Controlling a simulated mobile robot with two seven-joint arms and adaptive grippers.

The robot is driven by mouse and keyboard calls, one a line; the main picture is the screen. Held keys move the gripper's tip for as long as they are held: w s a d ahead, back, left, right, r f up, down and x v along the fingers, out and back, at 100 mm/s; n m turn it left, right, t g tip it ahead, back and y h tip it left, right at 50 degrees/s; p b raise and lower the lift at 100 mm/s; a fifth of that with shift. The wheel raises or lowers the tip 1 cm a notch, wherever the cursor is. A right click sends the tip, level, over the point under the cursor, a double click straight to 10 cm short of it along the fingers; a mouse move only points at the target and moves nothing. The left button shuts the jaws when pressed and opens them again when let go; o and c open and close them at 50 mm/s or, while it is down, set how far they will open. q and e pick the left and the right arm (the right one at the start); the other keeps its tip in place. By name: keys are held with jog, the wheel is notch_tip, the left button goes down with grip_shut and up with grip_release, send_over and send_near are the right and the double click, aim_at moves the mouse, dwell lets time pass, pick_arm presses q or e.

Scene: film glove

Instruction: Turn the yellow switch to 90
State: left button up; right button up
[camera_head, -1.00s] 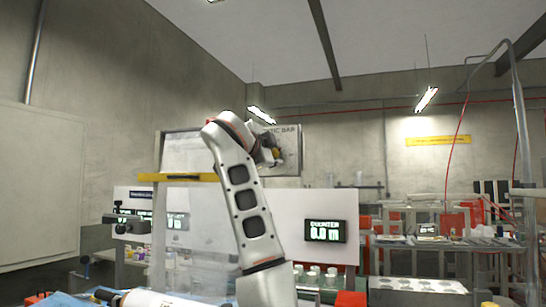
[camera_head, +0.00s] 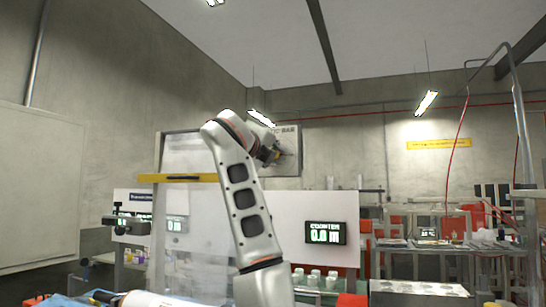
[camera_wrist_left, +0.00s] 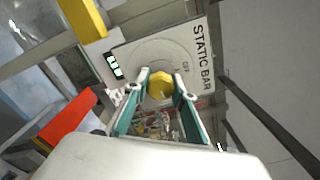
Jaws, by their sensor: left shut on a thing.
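The yellow switch (camera_wrist_left: 160,86) is a faceted knob on a grey panel (camera_wrist_left: 127,50) marked STATIC BAR, with a round dial around it. In the left wrist view my left gripper (camera_wrist_left: 161,88) has its two teal-padded fingers on either side of the knob, shut on it. In the head view the same panel (camera_head: 288,150) is on the back wall, and my left gripper (camera_head: 275,156) reaches it, mostly hidden by my arm. The knob's angle marks are too small to read. My right gripper is not in view.
A yellow bar (camera_head: 180,177) crosses a clear film frame left of my arm. A white board with a black counter display (camera_head: 325,233) stands below the panel. Several small jars (camera_head: 315,275) and a workbench with red parts are at the right.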

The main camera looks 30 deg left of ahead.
pick_arm(q)
jog(key=shift+f+m, duration=0.1)
jog(key=shift+m, duration=0.6)
jog(key=o, duration=1.1)
jog(key=shift+s, duration=0.1)
jog(key=shift+s+d, duration=0.1)
jog(key=shift+s, duration=0.2)
jog(key=v, duration=1.1)
jog(key=shift+s, duration=0.1)
